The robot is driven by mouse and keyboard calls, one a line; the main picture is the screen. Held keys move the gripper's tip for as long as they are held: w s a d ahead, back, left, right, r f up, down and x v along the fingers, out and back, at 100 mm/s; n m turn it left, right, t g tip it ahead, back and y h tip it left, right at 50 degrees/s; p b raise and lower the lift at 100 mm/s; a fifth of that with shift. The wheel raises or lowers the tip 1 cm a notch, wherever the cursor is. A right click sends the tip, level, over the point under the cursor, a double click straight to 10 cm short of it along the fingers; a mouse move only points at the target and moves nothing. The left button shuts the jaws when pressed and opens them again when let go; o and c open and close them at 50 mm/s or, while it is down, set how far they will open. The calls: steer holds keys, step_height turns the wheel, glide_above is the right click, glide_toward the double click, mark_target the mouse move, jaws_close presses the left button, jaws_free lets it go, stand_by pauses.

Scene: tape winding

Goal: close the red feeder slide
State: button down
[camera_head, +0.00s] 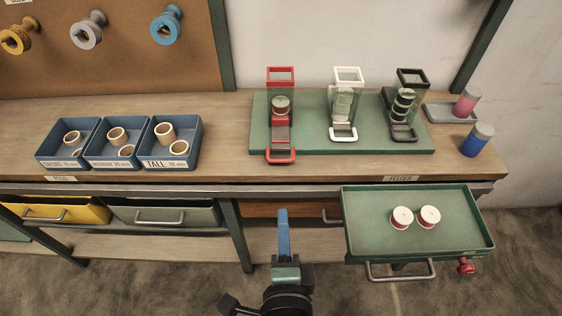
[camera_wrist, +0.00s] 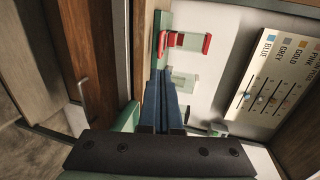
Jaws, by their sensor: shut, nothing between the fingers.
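The red feeder (camera_head: 281,104) stands at the left end of the green base. Its red slide (camera_head: 281,155) sticks out towards the front edge of the bench, farther than the white and black feeders' slides. A pale round piece shows inside the feeder. In the wrist view, red feeder parts (camera_wrist: 207,44) lie beyond my fingers. My gripper (camera_head: 283,213) has blue fingers and is shut and empty, in front of the bench and apart from the slide. In the wrist view the fingers (camera_wrist: 163,75) are together.
The white feeder (camera_head: 343,105) and black feeder (camera_head: 404,105) stand to the right on the green base (camera_head: 312,142). An open green drawer (camera_head: 370,240) with two red-and-white spools juts out right of my arm. Blue bins (camera_head: 202,150) stand left.

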mark_target(281, 161)
steer(key=x, duration=1.4)
steer(key=shift+r, duration=0.1)
